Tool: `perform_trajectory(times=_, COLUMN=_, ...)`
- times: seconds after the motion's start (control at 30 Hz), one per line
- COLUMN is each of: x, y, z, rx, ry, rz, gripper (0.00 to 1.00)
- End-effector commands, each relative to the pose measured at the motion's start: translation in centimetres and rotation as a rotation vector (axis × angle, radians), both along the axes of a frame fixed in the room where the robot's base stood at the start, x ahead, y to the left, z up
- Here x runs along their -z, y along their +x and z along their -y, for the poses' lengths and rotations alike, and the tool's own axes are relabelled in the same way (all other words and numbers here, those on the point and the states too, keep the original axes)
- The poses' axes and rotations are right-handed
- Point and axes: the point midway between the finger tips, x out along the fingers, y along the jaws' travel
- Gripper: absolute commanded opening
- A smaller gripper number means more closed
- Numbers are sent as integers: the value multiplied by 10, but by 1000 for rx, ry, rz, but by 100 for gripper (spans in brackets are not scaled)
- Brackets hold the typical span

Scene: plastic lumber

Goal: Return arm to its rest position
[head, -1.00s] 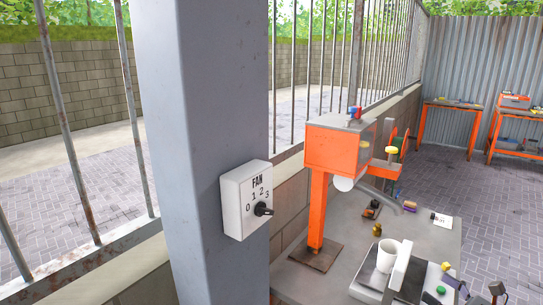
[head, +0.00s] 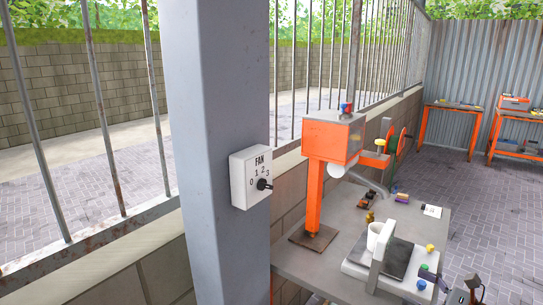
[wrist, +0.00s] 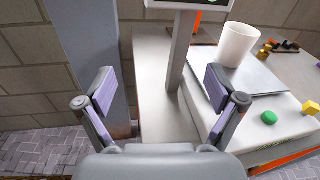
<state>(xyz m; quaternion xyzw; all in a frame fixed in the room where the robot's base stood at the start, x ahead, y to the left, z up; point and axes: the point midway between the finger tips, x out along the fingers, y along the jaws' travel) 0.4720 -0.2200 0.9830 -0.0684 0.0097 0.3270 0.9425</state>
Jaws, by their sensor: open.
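My gripper (wrist: 160,78) is in the wrist view with its two fingers spread wide and nothing between them. Behind the gap are a bare strip of the grey bench and a grey post (wrist: 179,48). In the head view only dark parts, probably my gripper's fingers, show at the bottom right edge. The rest of my arm is not seen there.
A white mug (head: 374,235) stands on a dark plate on the bench (head: 342,256). Beside it are a scale-like post and coloured buttons, including a green one (wrist: 269,117). An orange machine (head: 328,140) stands behind. A grey column (head: 215,80) carries a fan switch (head: 243,178).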

Motion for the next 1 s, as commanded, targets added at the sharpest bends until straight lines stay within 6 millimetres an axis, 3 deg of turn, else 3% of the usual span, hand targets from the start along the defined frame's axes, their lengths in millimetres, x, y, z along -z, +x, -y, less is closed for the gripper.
perform_trajectory(times=0.27, x=-17, y=-4, z=-82, rx=-241, ry=-161, rz=23, gripper=93)
perform_trajectory(times=0.47, x=-27, y=-30, z=-162, rx=-508, ry=-351, rz=61, gripper=93)
perform_trajectory(times=0.7, x=-27, y=-85, z=-236, rx=-844, ry=-590, rz=120, gripper=93)
perform_trajectory(times=1.0, x=-19, y=-162, z=-277, rx=-1230, ry=-898, rz=210, gripper=93)
